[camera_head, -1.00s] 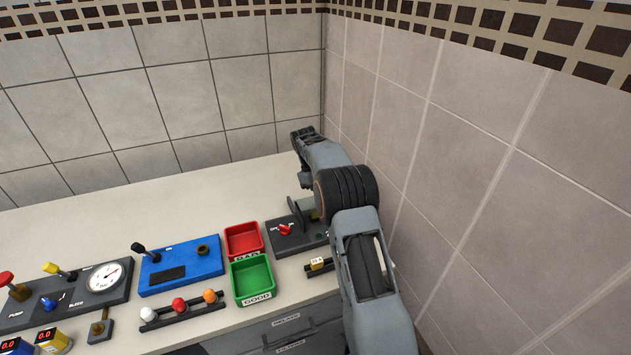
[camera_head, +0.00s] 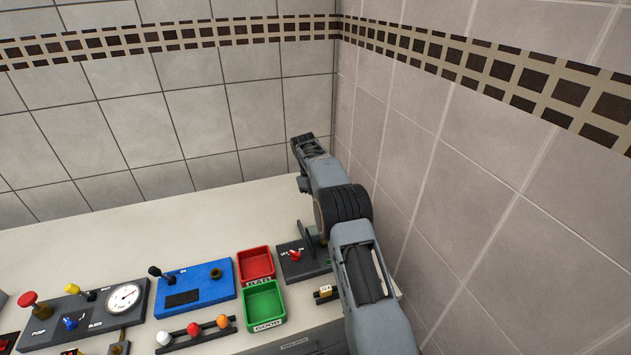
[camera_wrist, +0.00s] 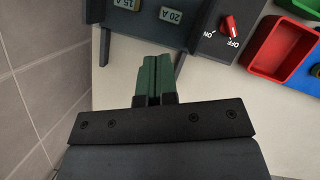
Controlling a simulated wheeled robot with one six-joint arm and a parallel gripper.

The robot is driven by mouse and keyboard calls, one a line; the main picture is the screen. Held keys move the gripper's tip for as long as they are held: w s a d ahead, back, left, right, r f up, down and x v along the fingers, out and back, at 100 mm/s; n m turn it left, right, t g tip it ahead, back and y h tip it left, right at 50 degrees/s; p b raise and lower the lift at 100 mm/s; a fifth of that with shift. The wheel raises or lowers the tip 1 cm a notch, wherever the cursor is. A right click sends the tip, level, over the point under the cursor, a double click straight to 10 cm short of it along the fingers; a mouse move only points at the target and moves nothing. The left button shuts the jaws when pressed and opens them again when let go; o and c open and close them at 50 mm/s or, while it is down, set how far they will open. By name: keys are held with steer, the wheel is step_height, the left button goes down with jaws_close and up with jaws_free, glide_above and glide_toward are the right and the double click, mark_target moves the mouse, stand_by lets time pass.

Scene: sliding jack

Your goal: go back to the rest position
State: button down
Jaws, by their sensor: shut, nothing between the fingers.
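My gripper (camera_wrist: 157,80) shows in the wrist view with its two green fingers together and nothing between them. It is above the pale bench top (camera_wrist: 120,85), beside the dark panel with a red switch. In the head view my arm reaches from the lower right toward the back corner, and the wrist end is raised above the bench. The fingertips are hard to make out in the head view.
The dark panel with the red switch (camera_head: 295,255) lies close to my arm. Red bin (camera_head: 256,265), green bin (camera_head: 264,305), blue panel (camera_head: 195,288) and gauge panel (camera_head: 85,312) stand leftward. A tiled wall (camera_head: 490,200) is close on the right. The bench's back strip is clear.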

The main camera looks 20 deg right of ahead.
steer(key=shift+s+a+f+m+t+y, duration=0.1)
steer(key=shift+a+f+m+t+y, duration=0.3)
steer(key=shift+a+f+m, duration=0.6)
steer(key=s+a+r+m+t+b, duration=0.1)
steer(key=s+a+r+t+b, duration=0.1)
steer(key=s, duration=1.3)
steer(key=s+a+r+m+t+y+b, duration=0.1)
steer(key=s+a+r+t, duration=0.3)
steer(key=s, duration=1.1)
step_height(320, 180, up, 4)
steer(key=shift+s+m+t+b, duration=0.4)
steer(key=shift+m+t+b, duration=0.35)
steer(key=shift+t, duration=0.25)
